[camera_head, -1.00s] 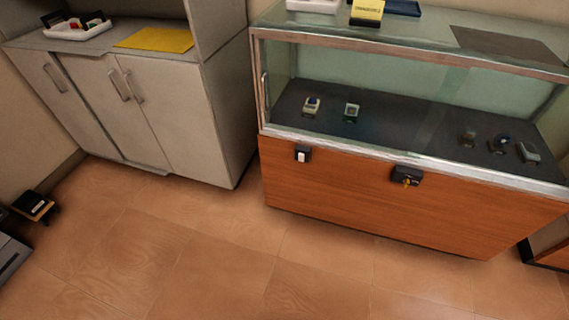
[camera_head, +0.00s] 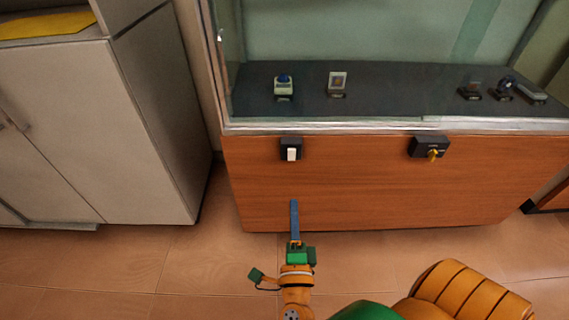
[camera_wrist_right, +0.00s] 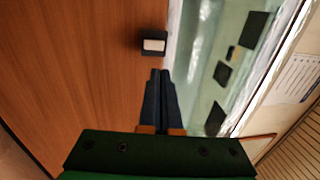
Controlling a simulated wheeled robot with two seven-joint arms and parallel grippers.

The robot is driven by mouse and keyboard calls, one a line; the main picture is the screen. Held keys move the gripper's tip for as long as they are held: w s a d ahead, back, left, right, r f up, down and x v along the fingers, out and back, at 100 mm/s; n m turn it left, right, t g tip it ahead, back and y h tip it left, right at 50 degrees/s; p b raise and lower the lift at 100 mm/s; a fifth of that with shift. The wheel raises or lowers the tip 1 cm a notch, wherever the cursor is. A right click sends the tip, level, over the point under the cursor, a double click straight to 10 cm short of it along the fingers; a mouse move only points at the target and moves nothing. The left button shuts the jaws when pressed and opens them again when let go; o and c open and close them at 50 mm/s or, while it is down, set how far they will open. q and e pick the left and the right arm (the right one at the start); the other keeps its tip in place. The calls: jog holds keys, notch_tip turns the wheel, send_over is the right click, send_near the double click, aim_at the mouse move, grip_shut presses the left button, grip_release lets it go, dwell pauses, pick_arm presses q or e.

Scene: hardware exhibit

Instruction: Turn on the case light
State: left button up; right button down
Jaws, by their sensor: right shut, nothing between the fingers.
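The glass display case (camera_head: 400,128) has a wooden front panel below its glass. A black switch box with a white rocker (camera_head: 291,154) is fixed to the panel just under the glass, left of centre. It also shows in the right wrist view (camera_wrist_right: 153,45), just beyond the fingertips. My right gripper (camera_head: 294,204) is shut and empty, in front of the panel and below the switch in the head view. Its fingers (camera_wrist_right: 160,76) appear close together in the wrist view, apart from the switch in the picture. My left gripper is not in view.
A black lock box with a yellow key (camera_head: 430,150) sits on the panel to the right. Several small items stand on the dark shelf (camera_head: 400,104) inside the case. A grey cabinet (camera_head: 150,120) stands at left.

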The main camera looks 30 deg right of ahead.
aim_at(292, 153)
jog(key=x, duration=1.3)
jog(key=shift+a+b, duration=0.1)
jog(key=shift+b, duration=0.25)
jog(key=shift+w+d, duration=0.35)
jog(key=shift+w, duration=0.2)
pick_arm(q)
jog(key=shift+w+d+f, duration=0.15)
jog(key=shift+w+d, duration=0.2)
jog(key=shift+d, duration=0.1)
pick_arm(e)
jog(key=shift+r, duration=0.1)
